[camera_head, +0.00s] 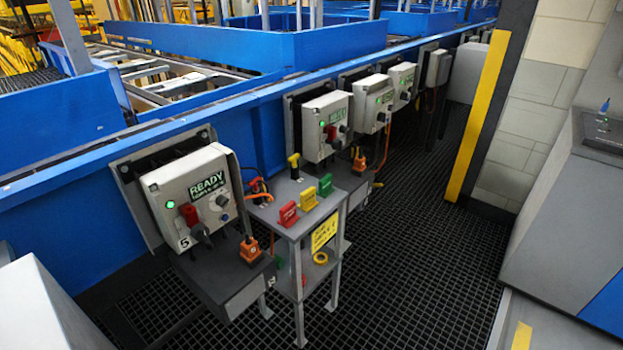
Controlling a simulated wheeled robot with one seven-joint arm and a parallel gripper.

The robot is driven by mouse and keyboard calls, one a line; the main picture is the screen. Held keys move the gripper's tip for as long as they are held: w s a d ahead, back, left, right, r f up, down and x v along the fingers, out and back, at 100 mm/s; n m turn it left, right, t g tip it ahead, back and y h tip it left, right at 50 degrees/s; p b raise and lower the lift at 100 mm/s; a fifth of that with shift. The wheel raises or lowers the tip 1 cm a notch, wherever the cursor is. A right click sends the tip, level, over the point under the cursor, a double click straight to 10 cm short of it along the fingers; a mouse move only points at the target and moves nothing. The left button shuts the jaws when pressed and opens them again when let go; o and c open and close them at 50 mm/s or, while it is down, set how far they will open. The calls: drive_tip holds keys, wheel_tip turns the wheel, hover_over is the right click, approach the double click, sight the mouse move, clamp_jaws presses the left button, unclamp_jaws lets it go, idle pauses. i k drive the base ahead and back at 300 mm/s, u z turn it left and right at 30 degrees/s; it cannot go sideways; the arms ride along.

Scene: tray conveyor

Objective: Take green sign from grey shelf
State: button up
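A small green sign (325,185) stands upright on the top of the grey shelf (304,227), toward its right side. The row runs diagonally across the shelf top. My gripper is not in view, and nothing is seen touching the green sign.
A control box reading READY (190,195) stands left of the shelf, with an orange plug (250,249) below it. A yellow-handled item (294,164) is behind the signs. A yellow ring (320,258) lies on the lower level. Dark grating floor (420,255) is clear at right.

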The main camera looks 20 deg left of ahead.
sight(325, 189)
drive_tip(key=u, duration=0.35)
drive_tip(key=i, duration=1.05)
drive_tip(key=u, duration=0.4)
